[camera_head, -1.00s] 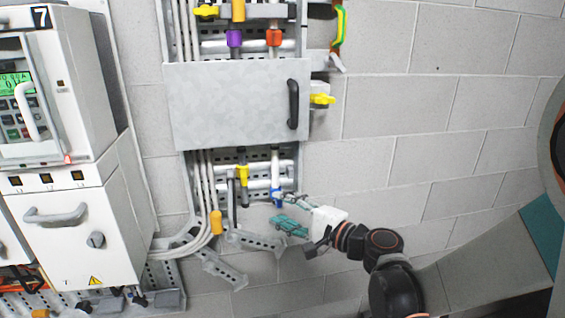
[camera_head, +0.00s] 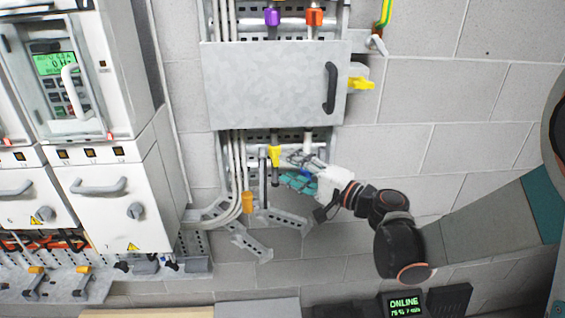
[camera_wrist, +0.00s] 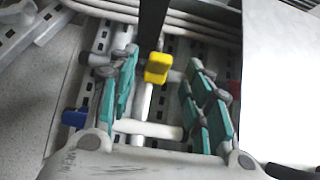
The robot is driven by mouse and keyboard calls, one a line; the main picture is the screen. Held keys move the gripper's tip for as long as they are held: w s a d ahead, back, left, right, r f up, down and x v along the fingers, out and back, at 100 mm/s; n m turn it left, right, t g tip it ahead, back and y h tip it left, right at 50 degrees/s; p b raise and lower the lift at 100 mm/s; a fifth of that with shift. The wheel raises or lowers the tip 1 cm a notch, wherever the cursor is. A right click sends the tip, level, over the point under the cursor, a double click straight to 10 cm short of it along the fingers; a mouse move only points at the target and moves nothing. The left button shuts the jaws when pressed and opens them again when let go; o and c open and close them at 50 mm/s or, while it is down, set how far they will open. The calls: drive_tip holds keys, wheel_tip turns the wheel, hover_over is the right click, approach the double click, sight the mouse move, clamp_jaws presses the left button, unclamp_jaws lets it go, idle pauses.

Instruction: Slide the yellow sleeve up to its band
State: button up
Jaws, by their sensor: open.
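The yellow sleeve (camera_head: 274,155) sits on a dark upright rod below the grey wall box. My gripper (camera_head: 287,172) is open, just right of the rod in the head view. In the wrist view my gripper (camera_wrist: 158,80) shows teal pads spread on both sides, apart from the sleeve. I cannot make out a band on the rod.
The grey box (camera_head: 270,85) with a black handle hangs above. A blue sleeve (camera_wrist: 75,118) is beside my left finger in the wrist view. White pipes (camera_head: 232,175), an orange sleeve (camera_head: 248,202) and slotted brackets (camera_head: 281,216) are close by. Bare block wall lies right.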

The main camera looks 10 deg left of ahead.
sight(275, 155)
drive_tip(key=shift+x, duration=1.85)
drive_tip(key=shift+r, duration=0.1)
clamp_jaws()
